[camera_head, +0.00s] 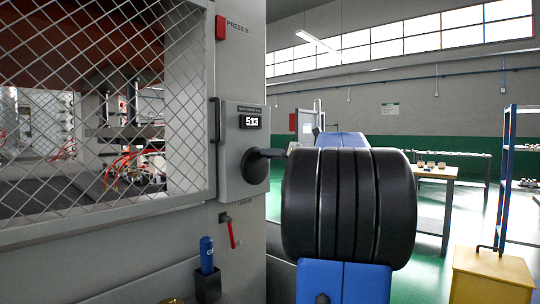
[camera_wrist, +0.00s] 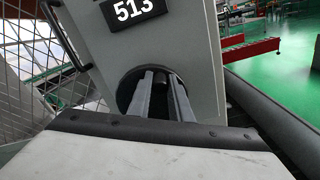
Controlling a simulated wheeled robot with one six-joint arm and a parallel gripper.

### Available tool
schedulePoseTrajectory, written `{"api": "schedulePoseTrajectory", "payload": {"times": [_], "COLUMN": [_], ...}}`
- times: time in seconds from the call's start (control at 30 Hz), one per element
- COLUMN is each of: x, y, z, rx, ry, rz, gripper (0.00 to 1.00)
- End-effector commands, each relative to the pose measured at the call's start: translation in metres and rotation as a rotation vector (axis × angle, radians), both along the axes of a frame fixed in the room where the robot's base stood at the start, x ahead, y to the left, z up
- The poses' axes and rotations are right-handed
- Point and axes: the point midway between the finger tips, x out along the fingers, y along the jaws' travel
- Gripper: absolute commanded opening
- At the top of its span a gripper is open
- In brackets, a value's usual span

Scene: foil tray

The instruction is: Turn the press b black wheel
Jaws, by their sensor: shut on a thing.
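The black wheel (camera_head: 253,174) is a round dark disc on the grey control panel (camera_head: 229,183) of the press marked PRESS B, below a display (camera_head: 250,121) reading 513. In the wrist view the wheel (camera_wrist: 124,94) shows behind the fingers. My gripper (camera_wrist: 162,78) reaches straight to the wheel's face, its two grey fingers close together and shut on a dark part of it. The exact grip is partly hidden by the fingers. In the head view the gripper (camera_head: 272,153) shows small and dark at the wheel, with my black arm to its right.
A wire mesh guard (camera_head: 95,120) with a vertical handle (camera_head: 216,120) is left of the panel. Below are a red lever (camera_head: 231,232) and a blue bottle (camera_head: 206,254) in a black holder. A yellow box (camera_head: 491,278) and a table (camera_head: 436,172) stand right.

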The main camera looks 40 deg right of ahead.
Motion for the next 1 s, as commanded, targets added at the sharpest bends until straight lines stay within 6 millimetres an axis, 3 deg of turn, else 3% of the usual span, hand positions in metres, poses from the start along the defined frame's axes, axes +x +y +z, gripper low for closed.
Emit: {"api": "schedulePoseTrajectory", "payload": {"times": [0.47,0.5,0.57,1.0], "x": [0.0,0.0,0.0,-0.0085], "y": [-0.0012,-0.0012,-0.0012,-0.0021], "z": [-0.0009,-0.0009,-0.0009,-0.0005], "rx": [0.017,0.017,0.017,0.016], "ry": [0.002,0.002,0.002,0.001], "rz": [-0.001,-0.001,-0.001,-0.001], "gripper": [0.0,0.26,0.37,0.37]}}
